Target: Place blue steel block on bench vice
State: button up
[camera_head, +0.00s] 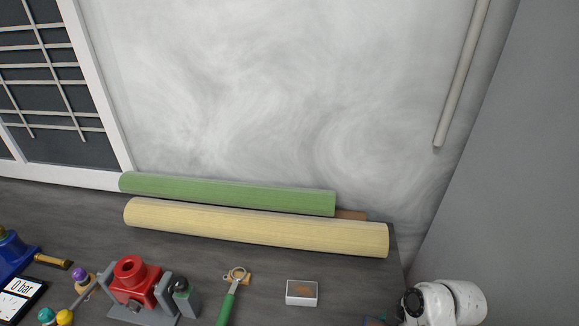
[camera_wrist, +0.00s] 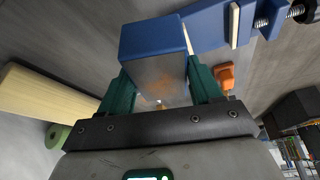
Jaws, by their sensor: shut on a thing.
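My gripper (camera_wrist: 160,84) is shut on the blue steel block (camera_wrist: 153,40), its green fingers against two opposite sides in the wrist view. The block's near end face is bare, scuffed metal. A blue bench vice (camera_wrist: 212,26) with pale jaw strips and threaded screws lies just beyond the block, at the upper right of the wrist view. The block covers part of it, and I cannot tell whether they touch.
An orange piece (camera_wrist: 226,76) lies beside the right finger. The head view shows a yellow roll (camera_head: 250,227), a green roll (camera_head: 230,194), a red device (camera_head: 134,283), a green-handled tool (camera_head: 227,305) and a small box (camera_head: 302,300). Bare bench shows between the tool and box.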

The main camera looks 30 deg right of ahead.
jog(key=w+a+f+m+h+b, duration=0.1)
jog(key=w+a+m, duration=0.1)
jog(key=a, duration=0.3)
jog(key=w+a+f+m+h+b, duration=0.1)
jog(key=w+a+f+m, duration=0.1)
jog(key=w+a+m, duration=0.1)
jog(key=w+a+f+m+t+h+b, duration=0.1)
jog(key=w+a+f+m, duration=0.1)
jog(key=w+a, duration=0.3)
jog(key=shift+a+f+m+b, duration=0.3)
jog(key=shift+a+m, duration=0.3)
jog(key=shift+a, duration=0.2)
jog(key=shift+f+b, duration=0.55)
jog(key=shift+b, duration=0.1)
